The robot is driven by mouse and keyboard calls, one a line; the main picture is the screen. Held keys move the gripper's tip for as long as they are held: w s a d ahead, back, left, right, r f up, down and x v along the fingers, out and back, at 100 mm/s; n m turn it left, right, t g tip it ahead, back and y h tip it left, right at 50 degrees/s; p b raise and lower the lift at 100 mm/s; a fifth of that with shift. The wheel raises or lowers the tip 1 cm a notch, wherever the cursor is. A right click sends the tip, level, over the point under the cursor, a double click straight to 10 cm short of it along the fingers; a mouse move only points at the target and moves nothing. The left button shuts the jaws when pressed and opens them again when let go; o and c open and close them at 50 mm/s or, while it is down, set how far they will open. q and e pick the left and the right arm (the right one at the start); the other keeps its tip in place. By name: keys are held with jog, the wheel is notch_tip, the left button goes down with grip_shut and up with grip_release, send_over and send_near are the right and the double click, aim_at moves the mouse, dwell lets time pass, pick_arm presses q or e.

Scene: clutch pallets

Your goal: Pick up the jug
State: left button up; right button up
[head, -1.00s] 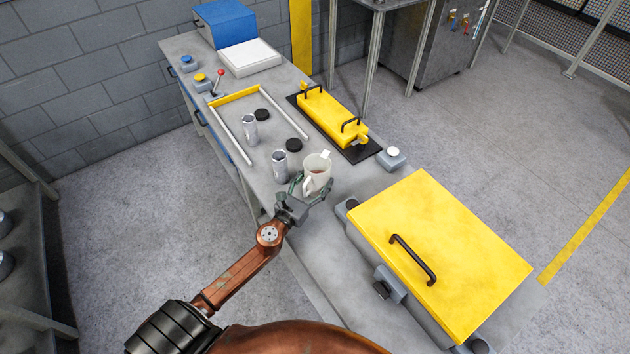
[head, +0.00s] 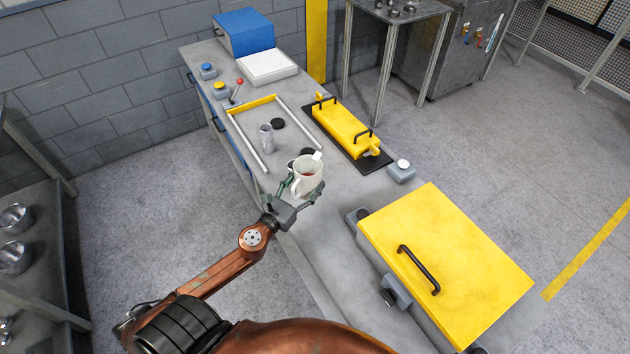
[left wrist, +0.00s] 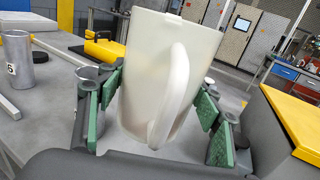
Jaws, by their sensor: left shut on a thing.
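The white jug (head: 308,176) is in the middle of the head view, above the grey workbench. My left gripper (head: 298,194) has its green-padded fingers on either side of the jug and is shut on it. In the left wrist view the jug (left wrist: 165,65) fills the middle, upright, with its handle facing the camera, between the finger pads of my left gripper (left wrist: 160,110). A small white tag shows at the jug's rim in the head view. My right gripper is not in view.
A metal cylinder (head: 266,138) stands in a yellow-and-silver frame (head: 243,108) behind the jug. A yellow fixture with black handles (head: 340,126) is to the right. A blue box (head: 244,33) stands at the far end.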

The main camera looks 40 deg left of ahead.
pick_arm(q)
jog(key=s+a+r, duration=0.2)
jog(key=s, duration=0.3)
jog(key=shift+a+r, duration=0.15)
jog(key=shift+r, duration=0.15)
dwell(0.5)
